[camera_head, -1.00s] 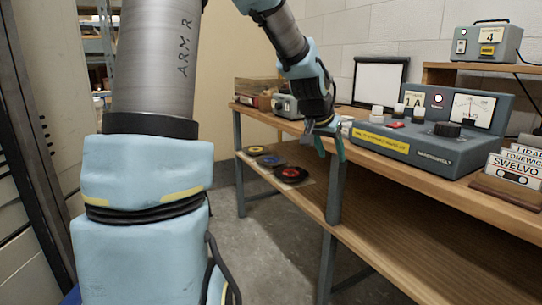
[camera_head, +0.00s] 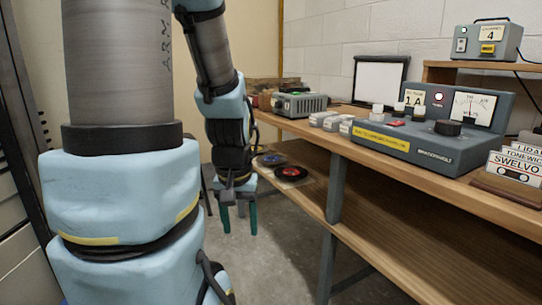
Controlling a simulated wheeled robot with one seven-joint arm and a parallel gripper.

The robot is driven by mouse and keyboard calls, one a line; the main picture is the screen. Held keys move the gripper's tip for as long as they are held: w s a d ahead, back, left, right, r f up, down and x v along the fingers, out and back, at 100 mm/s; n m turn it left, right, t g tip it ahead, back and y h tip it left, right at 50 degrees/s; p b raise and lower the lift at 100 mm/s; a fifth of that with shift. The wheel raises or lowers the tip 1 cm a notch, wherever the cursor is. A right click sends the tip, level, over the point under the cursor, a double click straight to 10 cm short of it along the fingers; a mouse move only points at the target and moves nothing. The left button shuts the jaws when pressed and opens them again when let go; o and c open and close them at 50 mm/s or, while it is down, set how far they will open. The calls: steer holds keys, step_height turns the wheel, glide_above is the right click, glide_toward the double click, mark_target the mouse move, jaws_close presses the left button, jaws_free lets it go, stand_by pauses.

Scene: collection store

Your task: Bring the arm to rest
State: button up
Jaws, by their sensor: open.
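My gripper (camera_head: 239,218) hangs at the end of my arm, pointing down, left of the wooden workbench (camera_head: 450,188). Its two green fingers are apart with nothing between them, and the grey floor shows behind. It is clear of the bench edge and of the lower shelf (camera_head: 310,215).
On the bench stand a grey-blue console (camera_head: 430,140) with knobs and a meter, small white blocks (camera_head: 325,119), a grey device (camera_head: 300,103), a framed white panel (camera_head: 379,80) and a label stand (camera_head: 505,182). Discs (camera_head: 291,172) lie on the lower shelf. Floor (camera_head: 262,262) below my gripper is clear.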

step_height(320, 180, up, 17)
steer(key=p, duration=1.5)
steer(key=shift+f, duration=0.2)
